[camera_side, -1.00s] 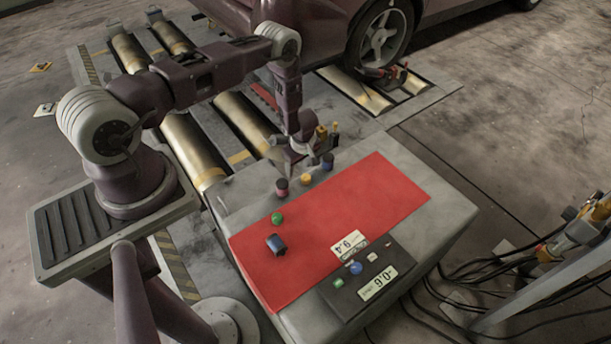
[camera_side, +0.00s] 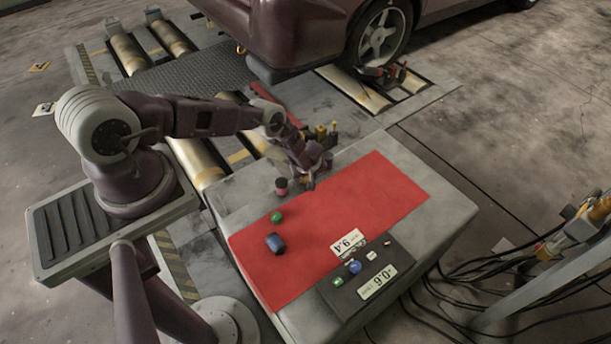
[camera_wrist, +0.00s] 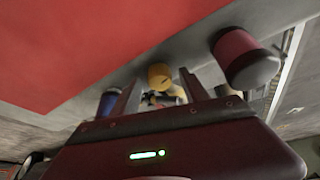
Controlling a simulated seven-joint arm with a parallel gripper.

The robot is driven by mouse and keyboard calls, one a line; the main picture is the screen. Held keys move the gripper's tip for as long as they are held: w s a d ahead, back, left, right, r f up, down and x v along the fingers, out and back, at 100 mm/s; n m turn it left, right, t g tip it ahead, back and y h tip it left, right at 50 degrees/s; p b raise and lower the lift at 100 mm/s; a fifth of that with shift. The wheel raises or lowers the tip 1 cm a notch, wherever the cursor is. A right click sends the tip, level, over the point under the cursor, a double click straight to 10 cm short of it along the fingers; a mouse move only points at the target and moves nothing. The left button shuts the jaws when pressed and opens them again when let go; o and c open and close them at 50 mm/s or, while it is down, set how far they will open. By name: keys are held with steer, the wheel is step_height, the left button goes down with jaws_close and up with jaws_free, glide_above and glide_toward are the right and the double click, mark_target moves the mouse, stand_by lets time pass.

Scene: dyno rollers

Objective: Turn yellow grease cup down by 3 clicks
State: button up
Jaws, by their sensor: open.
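The yellow grease cup (camera_wrist: 160,76) shows in the wrist view between the two fingers of my gripper (camera_wrist: 158,92), with its cap slightly beyond the fingertips. The fingers are apart, and I cannot tell whether either touches the cup. In the side view my gripper (camera_side: 310,184) is low at the back edge of the bench and hides the yellow cup. A red cup (camera_wrist: 241,58) stands to the right in the wrist view; it also shows in the side view (camera_side: 281,186). A blue cup (camera_wrist: 107,103) is to the left in the wrist view, partly behind a finger.
On the red mat (camera_side: 370,190) lie a green ball-like piece (camera_side: 277,217) and a dark blue cylinder (camera_side: 275,243). A dark panel (camera_side: 335,296) with buttons and displays is at the bench's front. The right part of the mat is clear.

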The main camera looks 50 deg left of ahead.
jaws_close()
steer(key=shift+m, duration=0.4)
steer(key=m, duration=0.2)
steer(key=m+t+h, duration=0.1)
steer(key=m, duration=0.1)
steer(key=shift+s+a+m+t, duration=0.15)
steer(key=shift+m+t, duration=0.15)
steer(key=m+h, duration=0.1)
steer(key=m, duration=0.1)
steer(key=m+t+h, duration=0.1)
steer(key=m, duration=0.2)
steer(key=shift+a, duration=0.1)
stand_by(0.3)
